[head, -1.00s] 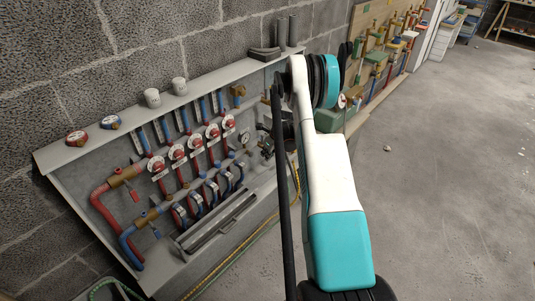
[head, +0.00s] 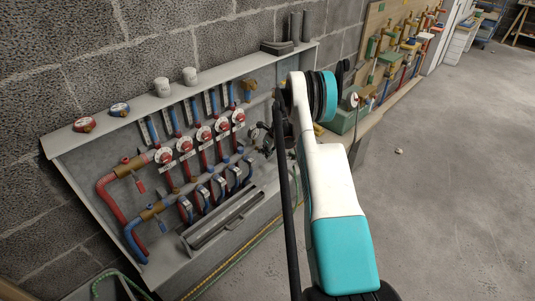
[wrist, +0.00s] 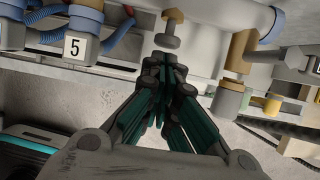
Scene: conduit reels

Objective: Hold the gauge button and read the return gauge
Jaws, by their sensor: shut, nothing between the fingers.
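My gripper (wrist: 165,62) is shut and empty in the wrist view, its fingertips together. A brass knob with a round flat head (wrist: 171,41) stands just beyond the fingertips; I cannot tell whether they touch it. I cannot tell for sure that it is the gauge button. In the head view my gripper (head: 262,136) is at the right end of the manifold cabinet (head: 95,150), small and dark. No return gauge face can be read in either view; the spot by my gripper is partly covered.
A blue pipe with a plate marked 5 (wrist: 75,46) is at upper left in the wrist view. A brass fitting (wrist: 240,50) stands right of the knob. In the head view, red-capped flow meters (head: 165,156) line the cabinet, and a green box (head: 345,120) stands to the right.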

